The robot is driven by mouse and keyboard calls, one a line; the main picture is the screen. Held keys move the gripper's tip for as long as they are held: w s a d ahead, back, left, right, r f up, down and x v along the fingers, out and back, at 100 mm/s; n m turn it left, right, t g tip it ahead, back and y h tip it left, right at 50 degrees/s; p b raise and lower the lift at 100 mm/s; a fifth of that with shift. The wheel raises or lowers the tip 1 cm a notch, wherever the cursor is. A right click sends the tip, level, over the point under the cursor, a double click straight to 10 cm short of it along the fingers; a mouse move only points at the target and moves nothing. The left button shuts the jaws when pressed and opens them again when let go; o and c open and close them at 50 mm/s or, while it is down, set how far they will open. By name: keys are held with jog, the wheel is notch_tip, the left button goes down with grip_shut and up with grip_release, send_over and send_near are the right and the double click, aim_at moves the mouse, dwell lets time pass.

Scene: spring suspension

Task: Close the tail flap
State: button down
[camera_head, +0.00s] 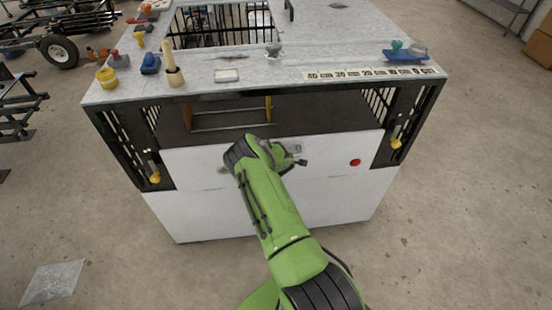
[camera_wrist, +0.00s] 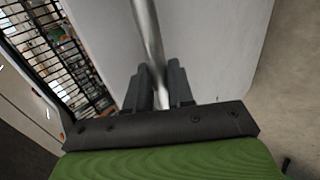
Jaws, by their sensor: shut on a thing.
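The tail flap looks to be the white panel (camera_head: 330,165) across the front of the large box. Its top edge lies below the worktop, with a dark opening (camera_head: 310,118) above it. In the wrist view, a pale panel (camera_wrist: 215,45) fills the area beyond my fingers. My gripper (camera_head: 283,153) is at the panel's upper middle. In the wrist view, my gripper (camera_wrist: 160,74) is shut on a round grey metal bar (camera_wrist: 147,24) that runs up between the fingers. My arm hides part of the panel, and the bar's attachment is not clear.
The worktop (camera_head: 330,40) carries small coloured items, a blue tray (camera_head: 405,56) and a scale strip (camera_head: 370,73). Yellow-ended latches hang at the left (camera_head: 154,178) and right (camera_head: 396,143). A red button (camera_head: 355,162) is on the panel.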

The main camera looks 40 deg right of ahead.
jog(key=shift+w+d+r, duration=0.1)
jog(key=shift+w+r, duration=0.05)
jog(key=shift+w, duration=0.05)
jog(key=c, duration=1.3)
grip_release()
jog(key=shift+o, duration=1)
jog(key=shift+w+d, duration=0.15)
jog(key=shift+w, duration=0.1)
jog(key=shift+f, duration=0.2)
jog(key=shift+s, duration=0.1)
jog(key=p+v, duration=0.1)
jog(key=v, duration=1.4)
jog(key=shift+s+r+p, duration=0.2)
jog(key=shift+s+p, duration=0.05)
jog(key=shift+p, duration=0.05)
